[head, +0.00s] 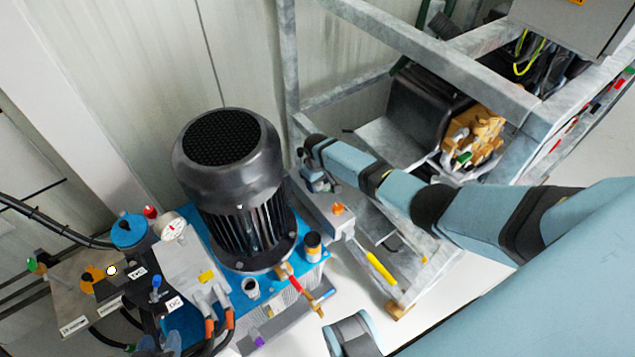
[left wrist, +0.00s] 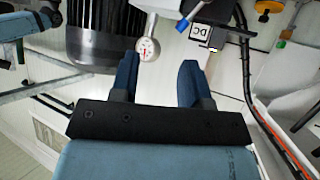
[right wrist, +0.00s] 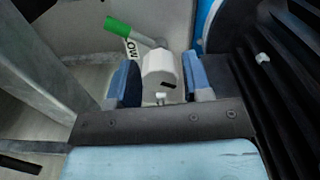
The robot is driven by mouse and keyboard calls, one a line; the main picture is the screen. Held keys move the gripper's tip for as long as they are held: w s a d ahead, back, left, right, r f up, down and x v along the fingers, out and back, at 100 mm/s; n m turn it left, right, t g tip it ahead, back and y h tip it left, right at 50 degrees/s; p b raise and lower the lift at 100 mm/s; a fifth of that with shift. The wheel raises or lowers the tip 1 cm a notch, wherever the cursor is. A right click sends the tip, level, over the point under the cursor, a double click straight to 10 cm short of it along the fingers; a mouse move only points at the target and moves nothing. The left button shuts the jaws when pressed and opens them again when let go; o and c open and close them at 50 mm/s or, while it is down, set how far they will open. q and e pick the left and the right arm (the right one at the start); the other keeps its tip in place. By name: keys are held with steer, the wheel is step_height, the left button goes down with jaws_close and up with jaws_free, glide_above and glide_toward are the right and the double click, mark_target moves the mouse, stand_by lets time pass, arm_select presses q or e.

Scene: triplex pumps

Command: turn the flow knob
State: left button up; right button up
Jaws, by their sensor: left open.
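A yellow-orange knob (head: 92,277) sits on the valve block at the lower left; a yellow knob (left wrist: 268,8) shows in the left wrist view. My left gripper (head: 158,342) is partly visible at the bottom edge. In its wrist view it is open and empty (left wrist: 157,85), below the round gauge (left wrist: 147,49). My right gripper (head: 318,182) is beside the motor. Its wrist view shows open fingers (right wrist: 162,82) flanking a white fitting (right wrist: 163,76); contact is unclear.
A large black motor (head: 232,190) stands between my grippers. A metal frame (head: 440,55) with another pump (head: 470,140) is at the right. A green-tipped lever (right wrist: 118,27) is near the right gripper. Black hoses run along the left. Pale floor (head: 345,285) lies between pump and frame.

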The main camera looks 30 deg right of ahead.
steer(key=c, duration=0.5)
steer(key=shift+c, duration=0.2)
arm_select(q)
steer(key=shift+r+p, duration=0.1)
steer(key=shift+p, duration=0.2)
arm_select(e)
steer(key=shift+r+m, duration=0.1)
steer(key=shift+m, duration=0.2)
steer(key=shift+m+p, duration=0.65)
steer(key=shift+m, duration=0.25)
steer(key=shift+m+p, duration=0.45)
steer(key=shift+m, duration=0.35)
steer(key=m+p, duration=0.1)
steer(key=m, duration=0.1)
steer(key=shift+m, duration=1.4)
arm_select(q)
steer(key=shift+s+a+r+g+p, duration=0.15)
steer(key=shift+a+r+g+p, duration=0.15)
steer(key=shift+r+p, duration=0.15)
arm_select(e)
steer(key=shift+m, duration=0.8)
